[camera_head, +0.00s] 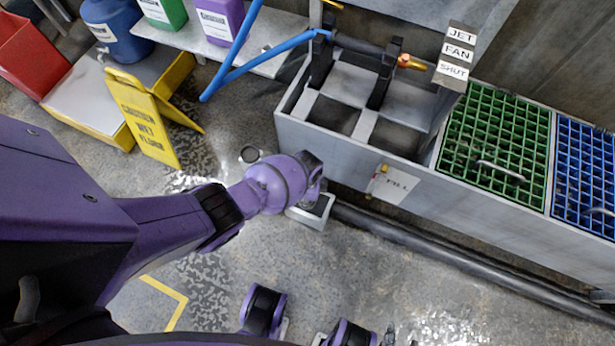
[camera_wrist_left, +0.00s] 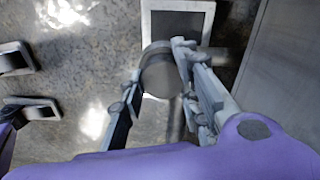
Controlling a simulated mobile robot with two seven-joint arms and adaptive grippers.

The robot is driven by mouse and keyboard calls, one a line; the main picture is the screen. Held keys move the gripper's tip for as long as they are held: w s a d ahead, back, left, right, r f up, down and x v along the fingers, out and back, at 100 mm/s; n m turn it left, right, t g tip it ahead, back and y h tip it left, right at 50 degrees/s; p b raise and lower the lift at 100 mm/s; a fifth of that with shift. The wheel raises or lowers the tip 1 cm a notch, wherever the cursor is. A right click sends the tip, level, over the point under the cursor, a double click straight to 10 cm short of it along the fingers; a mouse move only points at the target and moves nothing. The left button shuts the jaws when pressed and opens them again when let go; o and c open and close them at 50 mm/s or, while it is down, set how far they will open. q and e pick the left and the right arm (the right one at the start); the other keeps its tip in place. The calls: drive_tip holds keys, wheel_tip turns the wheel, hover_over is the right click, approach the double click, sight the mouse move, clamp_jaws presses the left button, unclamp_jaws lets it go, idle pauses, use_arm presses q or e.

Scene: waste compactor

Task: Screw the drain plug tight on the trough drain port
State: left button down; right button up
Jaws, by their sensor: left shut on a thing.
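My left gripper (camera_wrist_left: 160,85) is shut on a round dark grey piece (camera_wrist_left: 160,72), which appears to be the drain plug. Its fingers lie on either side of the piece. In the head view my left gripper (camera_head: 314,182) is low beside the front wall of the grey trough (camera_head: 345,160), and my arm hides the plug and the drain port. In the left wrist view a short grey pipe-like part (camera_wrist_left: 218,56) shows between the gripper and the trough wall (camera_wrist_left: 268,60). I cannot tell whether the plug touches or is seated on the port.
A light square frame with a dark centre (camera_head: 313,211) lies on the floor below the gripper. A dark pipe (camera_head: 430,243) runs along the trough's foot. A FILL label (camera_head: 397,184) hangs on the wall. A yellow wet-floor sign (camera_head: 148,115) stands left; the wet floor before the trough is mostly clear.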

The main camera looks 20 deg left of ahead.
use_arm(q)
drive_tip(key=shift+s+a+f+m, duration=0.2)
drive_tip(key=shift+s+a+m, duration=0.15)
drive_tip(key=shift+a+m, duration=0.45)
drive_tip(key=c, duration=1.2)
unclamp_jaws()
drive_tip(key=shift+d, duration=0.15)
drive_tip(key=shift+w+d+r, duration=0.1)
drive_tip(key=shift+w+d, duration=0.05)
drive_tip(key=shift+d, duration=0.05)
drive_tip(key=shift+w+d, duration=0.15)
drive_tip(key=shift+d, duration=0.05)
drive_tip(key=shift+c, duration=0.5)
drive_tip(key=n, duration=0.5)
drive_tip(key=shift+w+d+r, duration=0.1)
drive_tip(key=shift+w+d, duration=0.25)
drive_tip(key=n, duration=0.5)
drive_tip(key=shift+s+a, duration=0.1)
drive_tip(key=n, duration=0.3)
drive_tip(key=shift+p, duration=0.4)
drive_tip(key=n, duration=0.3)
drive_tip(key=shift+n, duration=0.3)
drive_tip(key=n, duration=0.3)
drive_tip(key=shift+n, duration=0.4)
